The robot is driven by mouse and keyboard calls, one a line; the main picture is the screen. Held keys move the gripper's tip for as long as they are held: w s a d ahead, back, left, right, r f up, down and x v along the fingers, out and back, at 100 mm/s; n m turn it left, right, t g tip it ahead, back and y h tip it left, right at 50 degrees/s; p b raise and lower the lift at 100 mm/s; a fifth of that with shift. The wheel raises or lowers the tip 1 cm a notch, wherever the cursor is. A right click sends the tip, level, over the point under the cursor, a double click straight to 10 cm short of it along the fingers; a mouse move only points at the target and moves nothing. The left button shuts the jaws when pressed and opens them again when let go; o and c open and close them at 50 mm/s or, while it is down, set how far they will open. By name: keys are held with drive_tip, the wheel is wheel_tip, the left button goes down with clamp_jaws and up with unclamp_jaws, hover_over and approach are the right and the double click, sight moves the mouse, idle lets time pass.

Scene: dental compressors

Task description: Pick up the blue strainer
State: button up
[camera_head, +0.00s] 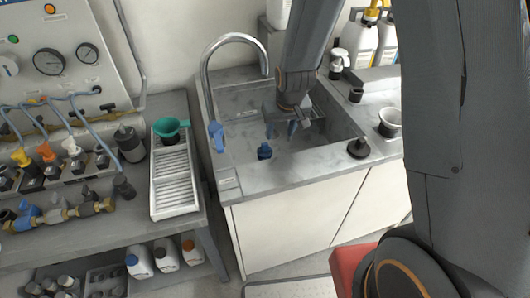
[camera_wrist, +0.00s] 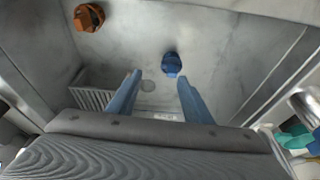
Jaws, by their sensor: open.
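The blue strainer (camera_head: 264,151), a small dark-blue cup-like piece, lies in the grey sink basin (camera_head: 322,150). In the wrist view the blue strainer (camera_wrist: 172,64) rests on the basin floor, just beyond and between the lines of my blue fingers. My gripper (camera_head: 287,130) hangs down into the sink, open and empty. In the wrist view my gripper (camera_wrist: 159,78) has its fingertips apart, with the strainer clear of both. An orange piece (camera_wrist: 89,17) of similar shape lies farther to the upper left in the wrist view; it is not visible in the head view.
A tall curved tap (camera_head: 207,80) with a blue lever stands at the sink's left. A teal funnel (camera_head: 170,128) sits on a white drain rack (camera_head: 174,185). A black stopper (camera_head: 358,148) is on the sink's right rim. White bottles (camera_head: 362,42) stand behind. The basin walls enclose my gripper.

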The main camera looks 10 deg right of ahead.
sight(263, 147)
drive_tip(key=shift+n+t, duration=0.4)
drive_tip(key=w+a+f, duration=0.1)
drive_tip(key=f, duration=0.1)
drive_tip(key=w+a+f, duration=0.1)
drive_tip(key=w+f, duration=0.1)
drive_tip(key=f, duration=0.1)
drive_tip(key=w+a+f, duration=0.2)
drive_tip(key=f, duration=0.1)
drive_tip(key=shift+p+x, duration=0.55)
drive_tip(key=shift+x, duration=3.5)
drive_tip(key=shift+a, duration=0.2)
drive_tip(key=c, duration=0.7)
drive_tip(key=shift+r, duration=0.15)
